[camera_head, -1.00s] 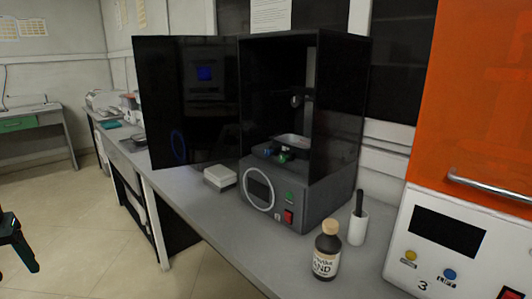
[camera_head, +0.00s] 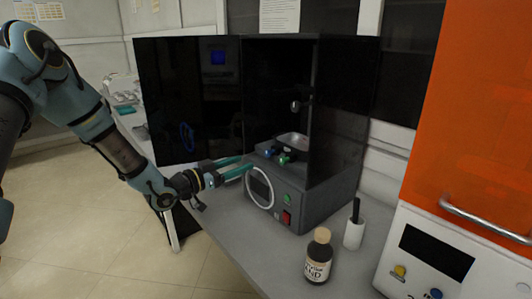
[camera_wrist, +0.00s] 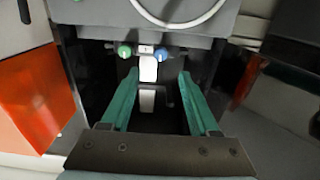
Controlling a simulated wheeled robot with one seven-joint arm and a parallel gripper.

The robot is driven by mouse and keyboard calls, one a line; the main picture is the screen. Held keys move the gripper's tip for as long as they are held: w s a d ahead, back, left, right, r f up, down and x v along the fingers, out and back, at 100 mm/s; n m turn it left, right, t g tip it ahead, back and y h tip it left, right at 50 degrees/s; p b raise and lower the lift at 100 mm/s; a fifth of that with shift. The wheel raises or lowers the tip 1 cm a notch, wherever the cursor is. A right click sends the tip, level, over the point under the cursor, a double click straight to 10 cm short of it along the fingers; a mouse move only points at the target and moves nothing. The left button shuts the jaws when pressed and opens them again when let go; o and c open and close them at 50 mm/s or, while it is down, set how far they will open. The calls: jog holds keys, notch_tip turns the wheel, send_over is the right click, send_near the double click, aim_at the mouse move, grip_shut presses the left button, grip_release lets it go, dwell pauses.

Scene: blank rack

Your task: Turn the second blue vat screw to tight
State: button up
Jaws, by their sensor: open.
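The black printer (camera_head: 315,205) stands on the bench with its door open and the grey vat (camera_head: 292,141) inside. At the vat's front are a blue screw (camera_head: 268,152) and a green screw (camera_head: 284,158). The wrist view also shows the blue screw (camera_wrist: 161,53) and the green screw (camera_wrist: 124,51) ahead of the fingertips. I make out only one blue screw. My gripper (camera_head: 245,164) is open and empty, its teal fingers apart, left of the screws and not touching them. The wrist view shows my gripper (camera_wrist: 158,74) with the blue screw roughly between the finger lines.
The open door (camera_head: 185,105) stands left of and behind my gripper. A brown bottle (camera_head: 319,258) and a white holder (camera_head: 354,234) stand at the front right. An orange-fronted machine (camera_head: 470,110) fills the right side.

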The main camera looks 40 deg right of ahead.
aim_at(266, 154)
jog(key=d+p, duration=0.1)
jog(key=d, duration=0.3)
jog(key=d+p, duration=0.2)
jog(key=d, duration=0.2)
jog(key=shift+s+d+r, duration=0.1)
jog(key=shift+s+d, duration=0.1)
jog(key=shift+d, duration=0.65)
jog(key=shift+c, duration=0.3)
grip_shut()
